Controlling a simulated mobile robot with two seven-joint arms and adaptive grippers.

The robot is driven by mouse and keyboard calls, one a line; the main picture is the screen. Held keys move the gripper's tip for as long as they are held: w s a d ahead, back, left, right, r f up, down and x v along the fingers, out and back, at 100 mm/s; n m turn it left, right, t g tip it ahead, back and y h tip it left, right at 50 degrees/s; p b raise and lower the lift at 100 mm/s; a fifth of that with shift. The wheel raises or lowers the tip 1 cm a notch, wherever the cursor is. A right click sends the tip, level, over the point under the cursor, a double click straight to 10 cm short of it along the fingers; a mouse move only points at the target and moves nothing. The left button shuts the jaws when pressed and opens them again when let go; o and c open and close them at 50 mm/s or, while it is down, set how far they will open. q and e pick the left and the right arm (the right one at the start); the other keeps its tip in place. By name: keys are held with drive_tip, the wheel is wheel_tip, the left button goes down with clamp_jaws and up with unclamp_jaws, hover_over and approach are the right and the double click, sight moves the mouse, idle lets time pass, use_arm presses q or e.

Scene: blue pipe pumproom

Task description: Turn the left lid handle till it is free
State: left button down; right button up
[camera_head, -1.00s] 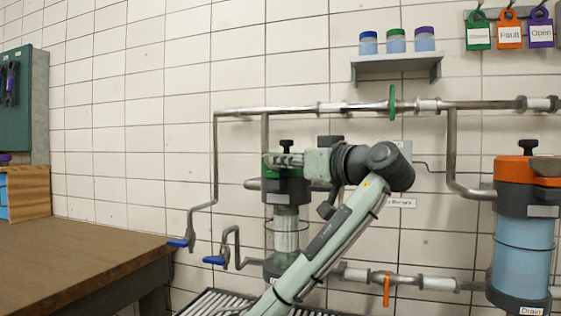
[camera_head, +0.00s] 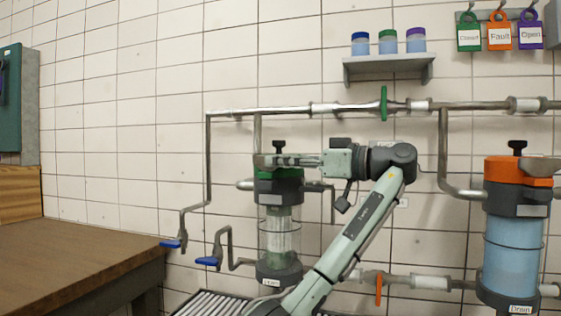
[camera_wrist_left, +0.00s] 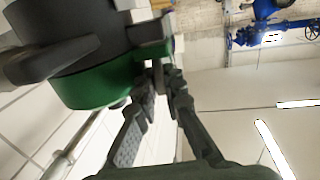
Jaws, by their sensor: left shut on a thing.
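The left canister has a green lid (camera_head: 278,173) with a dark knob on top, and it stands upright below the pipes. My left gripper (camera_head: 268,160) reaches in from the right at lid height and covers much of the lid's upper part. In the left wrist view, the green lid (camera_wrist_left: 95,80) fills the upper left with a dark grey handle (camera_wrist_left: 150,32) at its edge. My left gripper (camera_wrist_left: 160,78) is shut on this handle; the exact contact is partly hidden. My right gripper is not in view.
A second canister with an orange lid (camera_head: 517,171) stands at the right. A pipe with a green valve handle (camera_head: 384,103) runs above. Blue-handled taps (camera_head: 208,261) are at the lower left, beside a brown table (camera_head: 75,250). A shelf (camera_head: 390,68) holds jars.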

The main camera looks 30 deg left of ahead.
use_arm(q)
drive_tip(key=shift+f, duration=0.15)
drive_tip(key=c, duration=1.9)
unclamp_jaws()
drive_tip(key=shift+a, duration=0.15)
drive_tip(key=d, duration=1.2)
drive_tip(key=shift+w, duration=0.45)
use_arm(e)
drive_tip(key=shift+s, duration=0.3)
